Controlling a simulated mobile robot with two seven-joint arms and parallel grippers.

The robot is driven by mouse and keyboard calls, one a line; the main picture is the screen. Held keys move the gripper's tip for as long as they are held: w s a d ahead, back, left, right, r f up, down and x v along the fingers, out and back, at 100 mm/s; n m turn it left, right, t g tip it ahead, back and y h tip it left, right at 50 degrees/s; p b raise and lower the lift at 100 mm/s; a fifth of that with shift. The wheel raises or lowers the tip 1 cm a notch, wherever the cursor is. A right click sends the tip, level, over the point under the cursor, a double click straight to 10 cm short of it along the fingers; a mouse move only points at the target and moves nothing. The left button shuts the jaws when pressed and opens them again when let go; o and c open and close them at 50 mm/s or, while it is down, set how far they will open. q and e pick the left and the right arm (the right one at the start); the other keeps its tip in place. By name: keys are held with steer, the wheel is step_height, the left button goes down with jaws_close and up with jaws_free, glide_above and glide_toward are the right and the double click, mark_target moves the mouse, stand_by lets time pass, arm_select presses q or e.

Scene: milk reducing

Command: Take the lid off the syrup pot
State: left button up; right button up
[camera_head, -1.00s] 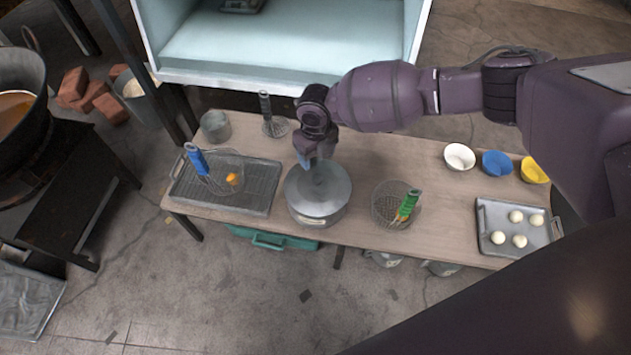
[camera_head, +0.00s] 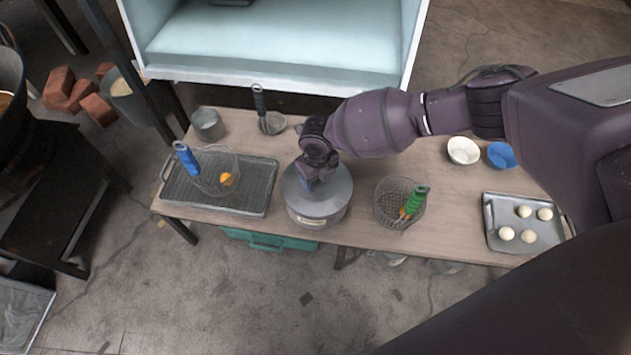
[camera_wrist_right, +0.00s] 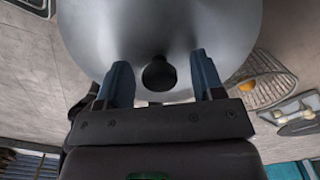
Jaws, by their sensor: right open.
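The syrup pot (camera_head: 318,214) is a round grey metal pot standing on the wooden table, with its grey lid (camera_head: 335,190) on top. In the right wrist view the lid (camera_wrist_right: 160,30) fills the upper middle, and its dark round knob (camera_wrist_right: 158,74) shows between the fingers. My right gripper (camera_head: 308,186) is over the lid in the head view. Its blue fingers are apart on either side of the knob, with gaps to it, in the right wrist view (camera_wrist_right: 162,82). Whether the fingertips touch the lid I cannot tell. My left gripper is not in view.
Left of the pot is a dark tray (camera_head: 250,205) with a blue-handled wire basket (camera_head: 215,170). Right of it is a green-handled wire basket (camera_head: 395,205). A tray of pale balls (camera_head: 535,240), white bowl (camera_head: 463,150) and blue bowl (camera_head: 501,156) sit farther right. A grey cup (camera_head: 208,125) stands back left.

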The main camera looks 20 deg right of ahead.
steer(key=shift+w+r, duration=0.1)
steer(key=shift+r, duration=0.05)
steer(key=shift+c, duration=0.2)
steer(key=c, duration=1)
